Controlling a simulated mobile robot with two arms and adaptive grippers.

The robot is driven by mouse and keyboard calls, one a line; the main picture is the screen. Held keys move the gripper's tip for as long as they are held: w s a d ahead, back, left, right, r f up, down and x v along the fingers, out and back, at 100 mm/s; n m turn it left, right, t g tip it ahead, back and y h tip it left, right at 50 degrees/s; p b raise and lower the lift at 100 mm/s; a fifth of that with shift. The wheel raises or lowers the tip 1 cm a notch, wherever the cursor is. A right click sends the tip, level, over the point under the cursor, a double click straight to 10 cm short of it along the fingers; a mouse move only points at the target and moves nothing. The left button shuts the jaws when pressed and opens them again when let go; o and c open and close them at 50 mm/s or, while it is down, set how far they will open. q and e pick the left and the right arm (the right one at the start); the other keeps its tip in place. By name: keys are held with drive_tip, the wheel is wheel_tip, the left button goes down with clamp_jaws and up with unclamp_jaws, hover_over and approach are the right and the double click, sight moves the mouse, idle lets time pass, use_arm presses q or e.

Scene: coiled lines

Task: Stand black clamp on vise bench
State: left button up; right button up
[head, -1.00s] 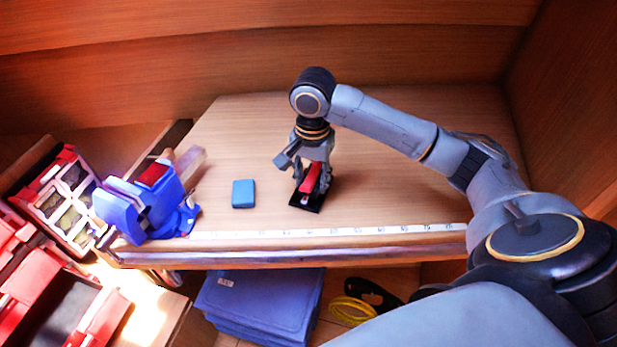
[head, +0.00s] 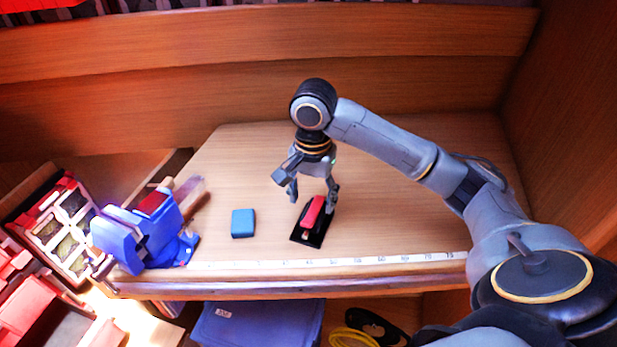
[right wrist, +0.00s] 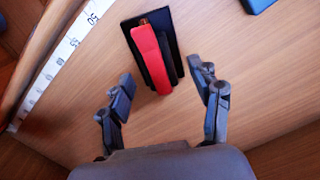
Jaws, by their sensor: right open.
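The black clamp (head: 318,213), with a red bar along its top, stands on a flat black rectangle on the vise bench (head: 390,220). I cannot tell whether that rectangle is its base or a separate pad. The right wrist view shows the clamp's red bar (right wrist: 149,58) beyond the fingertips. My right gripper (head: 314,192) is open and empty, just above and behind the clamp. Its fingers are spread apart and appear clear of it. My left gripper is not in view.
A blue block (head: 243,223) lies left of the clamp. A blue vise (head: 140,235) is at the bench's left end. A white measuring strip (head: 340,261) runs along the front edge. Red-edged bins (head: 55,230) stand at far left.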

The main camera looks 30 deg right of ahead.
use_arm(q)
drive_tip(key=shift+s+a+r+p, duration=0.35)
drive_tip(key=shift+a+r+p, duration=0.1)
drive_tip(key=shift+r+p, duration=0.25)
use_arm(e)
wheel_tip(320, 180, up, 8)
drive_tip(key=shift+r, duration=0.2)
drive_tip(key=shift+a, duration=0.1)
